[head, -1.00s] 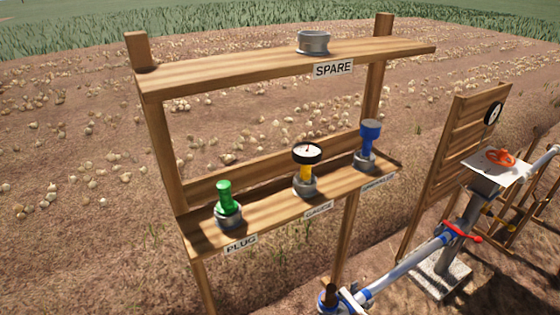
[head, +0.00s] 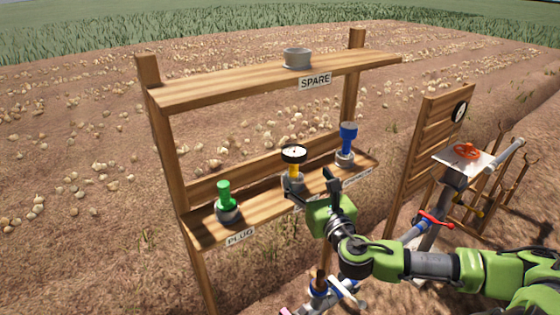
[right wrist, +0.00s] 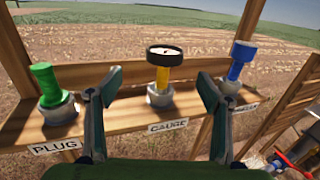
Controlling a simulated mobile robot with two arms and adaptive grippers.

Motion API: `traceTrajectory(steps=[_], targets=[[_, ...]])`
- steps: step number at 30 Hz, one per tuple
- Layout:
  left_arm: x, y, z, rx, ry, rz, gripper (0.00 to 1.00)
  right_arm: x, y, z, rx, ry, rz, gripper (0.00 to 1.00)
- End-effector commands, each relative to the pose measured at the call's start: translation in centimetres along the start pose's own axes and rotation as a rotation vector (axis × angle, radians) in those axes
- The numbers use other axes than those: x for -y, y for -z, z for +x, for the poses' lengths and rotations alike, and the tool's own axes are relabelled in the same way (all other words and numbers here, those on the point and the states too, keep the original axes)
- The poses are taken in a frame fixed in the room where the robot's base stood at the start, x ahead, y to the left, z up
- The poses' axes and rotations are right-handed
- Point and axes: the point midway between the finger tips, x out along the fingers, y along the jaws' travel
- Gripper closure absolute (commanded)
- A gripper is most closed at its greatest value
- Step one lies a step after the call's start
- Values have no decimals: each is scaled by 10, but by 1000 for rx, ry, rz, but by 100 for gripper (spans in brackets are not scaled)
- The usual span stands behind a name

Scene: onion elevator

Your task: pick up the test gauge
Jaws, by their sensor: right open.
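The test gauge (head: 294,155) has a round dial with a black rim on a yellow stem. It stands upright in a grey holder on the lower shelf (head: 263,210), above the GAUGE label. In the right wrist view the gauge (right wrist: 163,66) stands beyond and between the fingers, not touched. My right gripper (head: 309,186) is open and empty at the front of the shelf, close to the gauge; its fingers also show in the right wrist view (right wrist: 158,86). In the head view it partly covers the gauge's holder and the GAUGE label. My left gripper is not in view.
A green plug (head: 225,196) stands left of the gauge and a blue piece (head: 347,138) stands right of it, each in a grey holder. An empty-looking grey cup (head: 297,58) sits on the upper SPARE shelf. Pipes with a red-handled valve (head: 436,219) lie to the right.

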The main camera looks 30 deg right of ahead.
Motion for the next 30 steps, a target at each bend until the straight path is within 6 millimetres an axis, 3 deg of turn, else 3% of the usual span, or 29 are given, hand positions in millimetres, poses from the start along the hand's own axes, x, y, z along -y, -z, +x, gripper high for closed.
traceTrajectory(steps=[9, 20, 30], targets=[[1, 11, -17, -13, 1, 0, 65, 1, -3, 57, 0, 3, 7, 28], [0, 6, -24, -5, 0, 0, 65, 2, -2, 84, -2, 1, 7, 28], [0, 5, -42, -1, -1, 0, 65, 9, -5, 124, -2, 2, 7, 28]])
